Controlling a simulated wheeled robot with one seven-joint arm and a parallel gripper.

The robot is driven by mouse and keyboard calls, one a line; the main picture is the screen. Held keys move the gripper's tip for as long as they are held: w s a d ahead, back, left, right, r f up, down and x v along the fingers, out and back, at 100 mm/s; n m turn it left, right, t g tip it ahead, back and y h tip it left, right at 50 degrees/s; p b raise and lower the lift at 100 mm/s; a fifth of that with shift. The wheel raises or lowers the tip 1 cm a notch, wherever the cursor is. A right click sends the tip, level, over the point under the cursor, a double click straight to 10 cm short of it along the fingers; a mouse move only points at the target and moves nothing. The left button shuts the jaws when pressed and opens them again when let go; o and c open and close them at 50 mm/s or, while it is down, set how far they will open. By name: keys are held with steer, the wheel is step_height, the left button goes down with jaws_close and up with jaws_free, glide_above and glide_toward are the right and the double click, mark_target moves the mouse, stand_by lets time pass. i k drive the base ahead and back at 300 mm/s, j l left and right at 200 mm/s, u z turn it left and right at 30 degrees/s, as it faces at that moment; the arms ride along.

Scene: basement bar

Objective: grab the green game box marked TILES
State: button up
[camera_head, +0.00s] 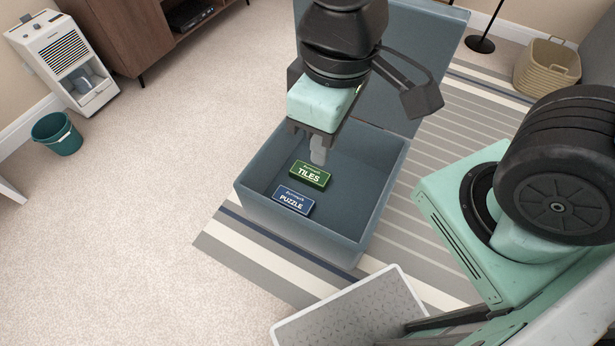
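The green game box marked TILES (310,175) lies flat on the floor of an open blue-grey chest (301,236). A blue game box marked PUZZLE (293,200) lies just in front of it, nearer the chest's front left wall. My gripper (318,158) points down over the chest, above and slightly behind the TILES box in the picture. It looks apart from the box, but the height gap is hard to judge. The fingers show as one narrow grey shape, so I cannot tell whether they are open or shut.
The chest's raised lid (415,60) stands behind my arm. A white-rimmed bin (350,312) is in front of the chest. A striped rug (440,165) lies underneath. A teal bucket (57,133), a dehumidifier (64,62) and a wicker basket (547,67) stand farther off.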

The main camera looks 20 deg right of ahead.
mark_target(310, 176)
steer(key=k+j+u, duration=0.1)
steer(key=k, duration=1.1)
steer(key=l+u, duration=0.1)
steer(key=u, duration=1.7)
steer(key=k+l, duration=0.1)
steer(key=l, duration=0.35)
steer(key=k+l+u, duration=0.15)
steer(key=l, duration=0.75)
steer(key=k+l+u, duration=0.15)
steer(key=l, duration=0.25)
steer(key=k+l, duration=0.15)
steer(key=l, duration=0.25)
steer(key=k+l, duration=0.1)
steer(key=l, duration=0.25)
steer(key=k+l, duration=0.1)
steer(key=l, duration=0.25)
steer(key=k+l, duration=0.15)
steer(key=l, duration=0.2)
steer(key=k+l, duration=0.1)
steer(key=l, duration=0.25)
steer(key=k+l, duration=0.1)
steer(key=l, duration=0.25)
steer(key=u, duration=0.05)
